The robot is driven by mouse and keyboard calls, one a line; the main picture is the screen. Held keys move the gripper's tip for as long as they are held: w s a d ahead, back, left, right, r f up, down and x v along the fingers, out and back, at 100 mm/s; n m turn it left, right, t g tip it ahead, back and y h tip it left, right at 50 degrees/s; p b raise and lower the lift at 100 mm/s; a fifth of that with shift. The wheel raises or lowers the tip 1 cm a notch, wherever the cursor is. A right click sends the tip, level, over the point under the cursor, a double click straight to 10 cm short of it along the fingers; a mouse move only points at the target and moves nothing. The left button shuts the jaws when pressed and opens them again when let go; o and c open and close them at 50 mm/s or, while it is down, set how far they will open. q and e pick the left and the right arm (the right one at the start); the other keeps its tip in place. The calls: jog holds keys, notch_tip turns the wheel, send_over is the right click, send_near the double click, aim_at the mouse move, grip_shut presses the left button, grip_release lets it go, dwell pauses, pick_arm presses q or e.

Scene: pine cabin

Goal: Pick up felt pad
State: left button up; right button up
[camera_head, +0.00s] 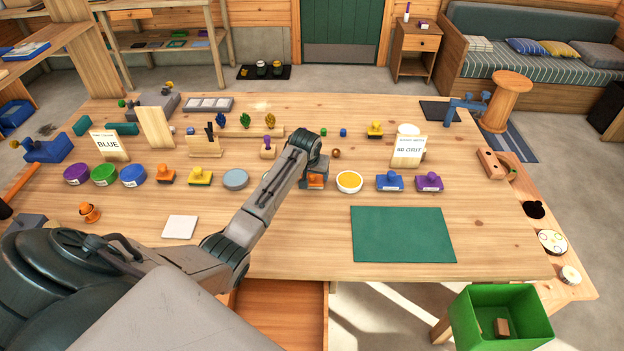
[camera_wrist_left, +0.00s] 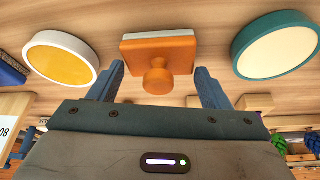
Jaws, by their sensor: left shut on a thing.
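My left gripper (camera_head: 314,184) is over the table, shut on an orange block with a round knob (camera_wrist_left: 158,55). In the left wrist view its fingers stand on either side of the block, which has a pale layer along its far edge. In the head view my arm partly covers this orange block (camera_head: 316,182). I cannot tell which thing is the felt pad; a flat green mat (camera_head: 403,235) and a pale square (camera_head: 180,227) lie nearer the front. My right gripper is not in view.
A yellow-filled round dish (camera_head: 349,181) is right of the gripper; a teal-rimmed round pad (camera_wrist_left: 277,45) is on its other side. Blue (camera_head: 390,181) and purple (camera_head: 429,182) stamps stand further right. A green bin (camera_head: 520,337) is at the front right. The table between pale square and mat is partly clear.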

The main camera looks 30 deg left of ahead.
pick_arm(q)
jog(key=shift+r, duration=0.1)
jog(key=shift+r+b, duration=0.45)
jog(key=shift+r, duration=0.2)
jog(key=shift+b+v, duration=0.5)
jog(key=shift+v, duration=0.55)
jog(key=s+b, duration=0.1)
jog(key=s, duration=0.3)
jog(key=s+r, duration=0.1)
jog(key=s, duration=0.4)
jog(key=s+b, duration=0.1)
jog(key=s, duration=0.4)
jog(key=shift+s+a+r+b, duration=0.1)
jog(key=shift+a+r+b, duration=0.1)
jog(key=shift+a+b, duration=0.15)
jog(key=shift+s+r, duration=0.1)
jog(key=shift+s, duration=0.4)
